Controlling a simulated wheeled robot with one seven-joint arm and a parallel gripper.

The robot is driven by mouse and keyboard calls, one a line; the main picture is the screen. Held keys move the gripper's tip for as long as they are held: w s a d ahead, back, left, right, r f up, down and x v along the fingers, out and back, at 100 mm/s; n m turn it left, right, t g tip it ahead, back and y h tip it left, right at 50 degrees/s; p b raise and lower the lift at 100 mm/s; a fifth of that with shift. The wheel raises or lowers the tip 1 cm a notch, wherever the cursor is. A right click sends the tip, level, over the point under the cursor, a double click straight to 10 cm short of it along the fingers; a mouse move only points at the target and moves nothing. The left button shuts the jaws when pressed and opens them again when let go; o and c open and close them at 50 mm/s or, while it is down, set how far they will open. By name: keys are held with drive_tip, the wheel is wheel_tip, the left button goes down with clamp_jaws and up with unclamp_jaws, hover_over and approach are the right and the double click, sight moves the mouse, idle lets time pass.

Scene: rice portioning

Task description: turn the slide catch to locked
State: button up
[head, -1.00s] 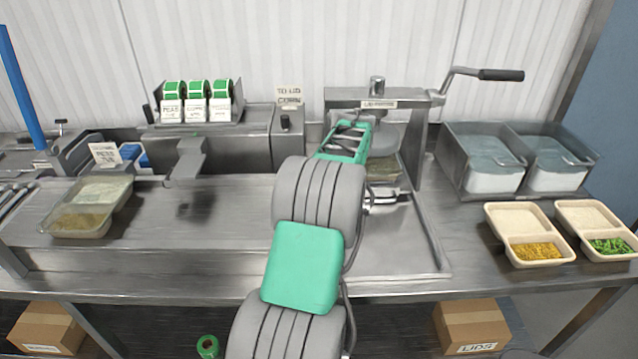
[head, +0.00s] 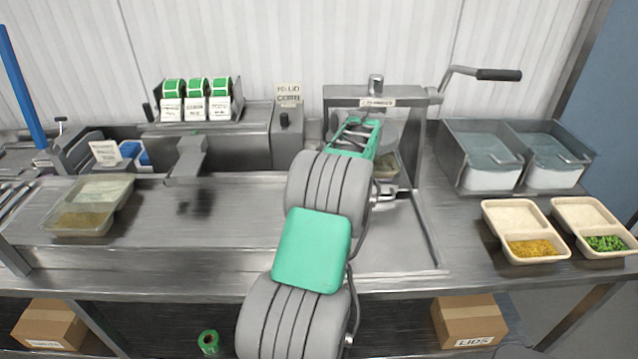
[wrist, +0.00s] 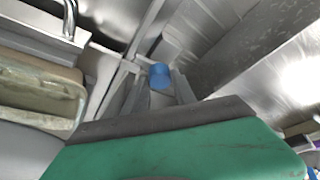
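A small blue knob (wrist: 160,76) shows near the middle of the wrist view, just past the dark front edge of my gripper; it may be the slide catch's knob, but I cannot tell its position. The lid press (head: 374,95), a metal frame with a crank handle, stands at the back right of centre. My arm reaches up to it, and in the head view my gripper is hidden behind my green wrist. In the wrist view grey shapes flank the knob; I cannot tell whether they are my fingers or whether they touch it.
A filled container (wrist: 40,92) is at the left of the wrist view, by the press. Two beige trays (head: 527,232) (head: 592,228) and steel bins (head: 480,157) are at right. A clear container (head: 88,206) is at left. The counter left of my arm is mostly clear.

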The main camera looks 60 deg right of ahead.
drive_tip(key=o, duration=0.4)
drive_tip(key=v, duration=0.7)
drive_tip(key=shift+s+r, duration=0.15)
drive_tip(key=shift+r, duration=0.25)
